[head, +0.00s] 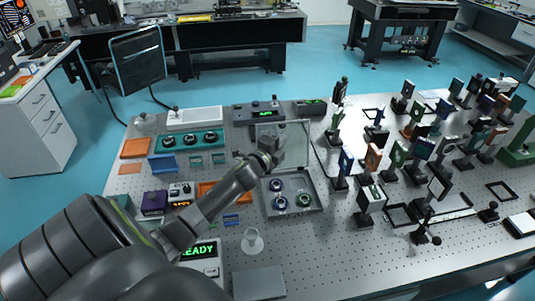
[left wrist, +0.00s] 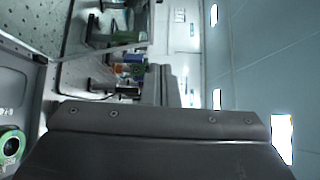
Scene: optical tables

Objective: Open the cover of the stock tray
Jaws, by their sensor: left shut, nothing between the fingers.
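The stock tray (head: 318,207) is a shallow grey tray on the optical table, holding three round ringed optics (head: 279,202). Its clear cover (head: 297,136) stands raised at the tray's back edge, so the tray is open from above. My left gripper (head: 274,154) is shut and empty, in front of the raised cover and above the tray's back part. Whether it touches the cover, I cannot tell. In the left wrist view a green-ringed optic (left wrist: 10,146) shows at the left edge; a dark gripper body fills the bottom. My right gripper is not in view.
Many posted optics (head: 372,157) crowd the table to the right. A white round stand (head: 253,242) and a grey plate (head: 259,283) are nearer.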

